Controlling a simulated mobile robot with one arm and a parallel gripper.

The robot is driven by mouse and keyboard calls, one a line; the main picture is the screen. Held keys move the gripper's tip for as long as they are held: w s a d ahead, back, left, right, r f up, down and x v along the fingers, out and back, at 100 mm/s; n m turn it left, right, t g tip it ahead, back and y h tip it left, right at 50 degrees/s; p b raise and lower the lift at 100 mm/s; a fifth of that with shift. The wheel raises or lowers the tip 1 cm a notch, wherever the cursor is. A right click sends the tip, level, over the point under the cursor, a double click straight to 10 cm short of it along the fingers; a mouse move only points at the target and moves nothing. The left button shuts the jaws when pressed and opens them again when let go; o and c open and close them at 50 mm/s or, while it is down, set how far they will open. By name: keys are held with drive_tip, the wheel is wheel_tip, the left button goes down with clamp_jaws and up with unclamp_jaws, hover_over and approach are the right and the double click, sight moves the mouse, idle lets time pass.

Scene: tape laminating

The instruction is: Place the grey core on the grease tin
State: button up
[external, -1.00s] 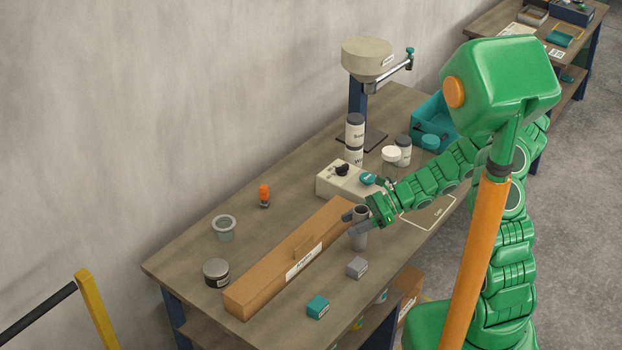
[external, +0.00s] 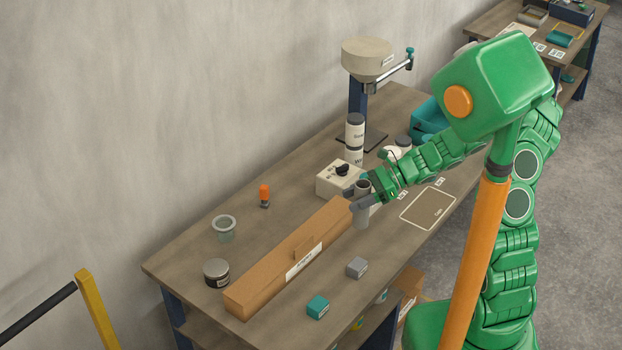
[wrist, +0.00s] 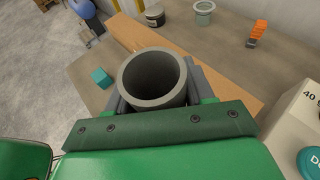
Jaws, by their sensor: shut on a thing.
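The grey core (external: 362,217) is a hollow upright cylinder. My gripper (external: 361,204) is shut on it and holds it by the side, near the right end of the long cardboard box. The wrist view looks into the core's open top (wrist: 152,77), with the grey fingers on either side. The core seems to be above the table.
The long cardboard box (external: 270,280) lies between the core and the tin. Teal (external: 318,308) and grey (external: 357,268) blocks sit in front. A cream control box (external: 335,180) is close behind my gripper.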

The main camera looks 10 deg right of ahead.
drive_tip(key=shift+a, duration=0.1)
drive_tip(key=s+a+r+n+g, duration=0.1)
drive_tip(key=s+a+r, duration=0.3)
drive_tip(key=a, duration=0.6)
drive_tip(key=s+a+r+n+g+h, duration=0.1)
drive_tip(key=s+a+r, duration=0.1)
drive_tip(key=s+a, duration=0.55)
drive_tip(key=s+a+r+n+g, duration=0.1)
drive_tip(key=s+a+r, duration=0.15)
drive_tip(key=a, duration=0.85)
drive_tip(key=w+a+f, duration=0.3)
drive_tip(key=a+f, duration=0.3)
drive_tip(key=w+a+f, duration=0.3)
drive_tip(key=a+f, duration=0.3)
drive_tip(key=f, duration=0.1)
drive_tip(key=shift+w+a+g, duration=0.15)
drive_tip(key=shift+w+g, duration=0.1)
drive_tip(key=shift+g, duration=0.15)
drive_tip(key=shift+f, duration=0.15)
drive_tip(key=o, duration=1)
drive_tip(key=shift+o, duration=0.2)
